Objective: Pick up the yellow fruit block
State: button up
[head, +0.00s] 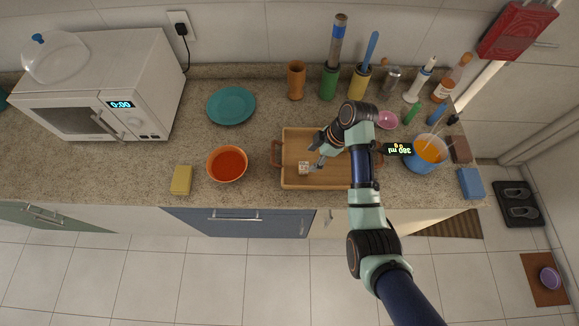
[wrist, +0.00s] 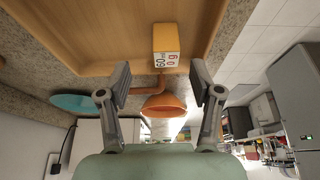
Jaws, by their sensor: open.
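The yellow fruit block (wrist: 166,39) is a small block with a yellow-orange side and a pale face with dark and red markings. It rests in the wooden tray (wrist: 90,32), near the tray's edge. In the head view the small block (head: 304,168) looks pale, at the left part of the tray (head: 310,187). My gripper (head: 318,160) is open and empty, just to the right of the block. In the wrist view the block lies beyond the gap between the open fingertips (wrist: 160,84), apart from both.
An orange bowl with red contents (head: 227,164) and a yellow sponge-like block (head: 181,180) stand left of the tray. A teal plate (head: 231,105) lies behind. Bottles and holders line the back. A blue pot (head: 425,164) stands to the right.

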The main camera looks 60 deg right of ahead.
jog(key=x, duration=0.4)
jog(key=a+x, duration=0.1)
jog(key=x, duration=0.1)
jog(key=shift+s+f+b, duration=0.1)
jog(key=shift+f+b, duration=0.2)
jog(key=shift+b, duration=0.05)
jog(key=shift+f, duration=0.3)
grip_shut()
jog(key=shift+r, duration=0.1)
notch_tip(320, 180, up, 20)
jog(key=p, duration=0.8)
